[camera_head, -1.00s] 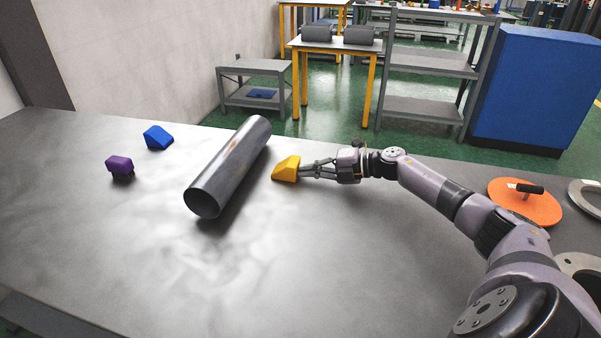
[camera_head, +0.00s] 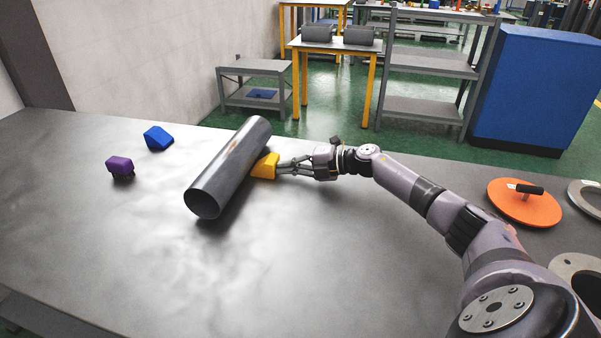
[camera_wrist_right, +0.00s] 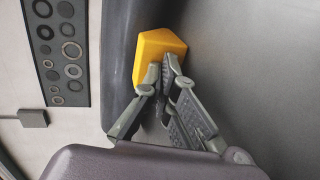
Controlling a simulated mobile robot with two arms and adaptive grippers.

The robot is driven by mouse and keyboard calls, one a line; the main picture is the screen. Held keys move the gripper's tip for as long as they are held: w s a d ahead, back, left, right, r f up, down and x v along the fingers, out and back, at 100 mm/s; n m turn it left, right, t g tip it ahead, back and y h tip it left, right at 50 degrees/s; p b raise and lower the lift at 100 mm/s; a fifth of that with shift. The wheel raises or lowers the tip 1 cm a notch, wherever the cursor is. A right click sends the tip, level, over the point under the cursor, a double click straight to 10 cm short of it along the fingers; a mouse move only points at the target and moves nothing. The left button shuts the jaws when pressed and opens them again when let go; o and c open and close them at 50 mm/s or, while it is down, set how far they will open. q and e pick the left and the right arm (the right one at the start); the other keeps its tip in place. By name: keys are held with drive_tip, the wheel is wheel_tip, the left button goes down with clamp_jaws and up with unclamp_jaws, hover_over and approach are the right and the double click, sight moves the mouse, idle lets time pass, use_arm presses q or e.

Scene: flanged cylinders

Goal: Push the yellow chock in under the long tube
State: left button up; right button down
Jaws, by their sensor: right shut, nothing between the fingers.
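The long tube (camera_head: 229,168) is a grey metal cylinder lying diagonally on the table. The yellow chock (camera_head: 265,167) is a wedge at the tube's right side, against it or nearly so; I cannot tell how far its thin edge reaches under. In the right wrist view the chock (camera_wrist_right: 157,55) lies beside the dark tube (camera_wrist_right: 127,50). My right gripper (camera_head: 282,168) is shut and empty, its fingertips at the chock's right face. The fingertips also show in the right wrist view (camera_wrist_right: 159,80), at the chock. My left gripper is not in view.
A blue chock (camera_head: 158,138) and a purple block (camera_head: 120,167) stand on the table left of the tube. An orange disc with a black handle (camera_head: 524,202) and metal rings (camera_head: 577,280) lie at the right. The table's front middle is clear.

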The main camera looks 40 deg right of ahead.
drive_tip(key=shift+w+a, duration=0.2)
drive_tip(key=shift+w, duration=0.05)
drive_tip(key=shift+p+v, duration=0.5)
drive_tip(key=shift+v, duration=1.05)
drive_tip(key=shift+r, duration=0.15)
drive_tip(key=shift+s+d, duration=0.25)
drive_tip(key=v, duration=0.9)
drive_tip(key=shift+s+d, duration=0.2)
drive_tip(key=shift+v, duration=0.9)
drive_tip(key=shift+r, duration=0.2)
